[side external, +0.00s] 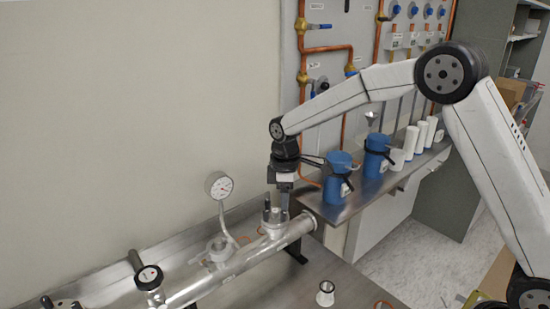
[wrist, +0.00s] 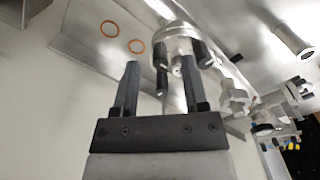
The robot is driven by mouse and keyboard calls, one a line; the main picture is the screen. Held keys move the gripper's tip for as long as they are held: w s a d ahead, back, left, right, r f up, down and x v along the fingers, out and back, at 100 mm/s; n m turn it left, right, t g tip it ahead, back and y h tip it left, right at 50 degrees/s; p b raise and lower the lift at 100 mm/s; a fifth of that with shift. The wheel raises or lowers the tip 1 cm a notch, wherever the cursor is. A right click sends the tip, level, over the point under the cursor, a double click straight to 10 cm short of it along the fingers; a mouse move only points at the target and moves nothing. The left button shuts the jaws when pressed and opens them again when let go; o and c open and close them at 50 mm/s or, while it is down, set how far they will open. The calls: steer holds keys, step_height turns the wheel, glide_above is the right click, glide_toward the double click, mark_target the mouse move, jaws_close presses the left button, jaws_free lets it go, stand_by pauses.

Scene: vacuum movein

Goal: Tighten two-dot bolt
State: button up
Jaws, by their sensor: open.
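The metal pipe (side external: 245,258) lies along the steel bench, with a flanged port (side external: 272,219) near its right end. My gripper (side external: 276,202) points down at this port. In the wrist view, my gripper (wrist: 160,72) has its two black fingers spread apart. A dark bolt (wrist: 162,82) shows between the fingers in that view, near the round flange (wrist: 176,40); whether a finger touches it cannot be told. No dot marks are readable, so I cannot tell which bolt is the two-dot one.
A pressure gauge (side external: 219,185) stands on a bent tube left of the port. A handle-topped valve (side external: 149,277) is farther left. A small white fitting (side external: 325,294) stands on the bench. Copper rings (wrist: 109,29) lie loose. A shelf (side external: 352,207) with blue bottles is behind right.

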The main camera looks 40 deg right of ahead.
steer(key=shift+r, duration=3.05)
